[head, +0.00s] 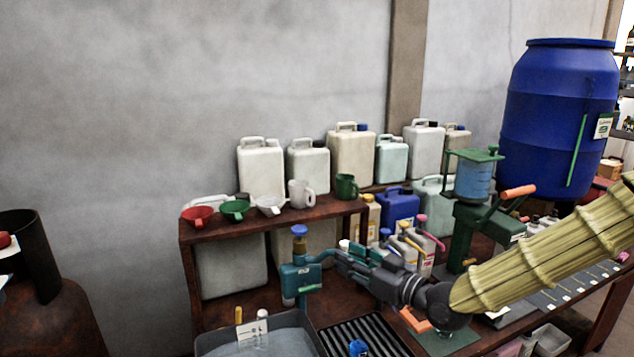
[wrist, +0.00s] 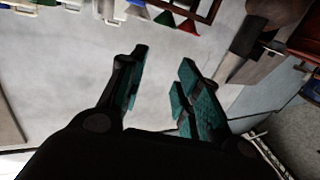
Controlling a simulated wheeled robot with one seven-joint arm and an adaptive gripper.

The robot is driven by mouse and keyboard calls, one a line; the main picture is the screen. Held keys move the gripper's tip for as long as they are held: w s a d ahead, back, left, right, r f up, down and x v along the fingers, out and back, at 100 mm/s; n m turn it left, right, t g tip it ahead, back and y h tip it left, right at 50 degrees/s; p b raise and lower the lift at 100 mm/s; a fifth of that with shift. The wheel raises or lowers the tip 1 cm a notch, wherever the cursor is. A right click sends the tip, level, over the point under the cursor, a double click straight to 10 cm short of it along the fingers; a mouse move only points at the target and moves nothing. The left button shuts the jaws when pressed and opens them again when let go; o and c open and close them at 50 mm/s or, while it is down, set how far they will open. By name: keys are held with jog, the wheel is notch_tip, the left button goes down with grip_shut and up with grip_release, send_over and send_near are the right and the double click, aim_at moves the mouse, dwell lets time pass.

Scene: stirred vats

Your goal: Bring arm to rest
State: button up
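My gripper (head: 343,262) is in the middle of the head view, at the end of my sleeved arm, which comes in from the right. Its fingers point left, over the front part of the bench. In the wrist view my gripper (wrist: 165,85) shows two dark fingers with teal pads, set apart with a clear gap. Nothing is between them; grey wall or floor shows through the gap. A teal device with a blue knob (head: 300,275) appears just left of the fingertips in the head view. Whether they touch cannot be told.
A brown shelf (head: 275,222) holds funnels and mugs, with white canisters (head: 260,168) behind. A green hand-cranked device (head: 470,220) and a blue barrel (head: 556,120) stand right. A grey basin (head: 262,338) is in front.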

jog(key=s+d+f+m+g+h, duration=0.15)
jog(key=s+f, duration=0.25)
jog(key=f, duration=0.7)
jog(key=s+f+m+g+h, duration=0.25)
jog(key=s+f, duration=0.25)
jog(key=f, duration=0.5)
jog(key=s+d+f+m+g+h, duration=0.15)
jog(key=s+f, duration=0.25)
jog(key=f, duration=0.7)
jog(key=s+d+f+m+g+h, duration=0.1)
jog(key=s+d+f+g+h, duration=0.1)
jog(key=s+f, duration=0.4)
jog(key=s+d+f+m+g+h, duration=0.1)
jog(key=s+d+f, duration=0.4)
jog(key=s, duration=0.7)
jog(key=s+d+f+m+g+h, duration=0.2)
jog(key=s+f, duration=0.4)
jog(key=s, duration=0.4)
jog(key=shift+d+f+g+h, duration=0.3)
jog(key=shift+d+g+h, duration=0.6)
jog(key=shift+d, duration=0.35)
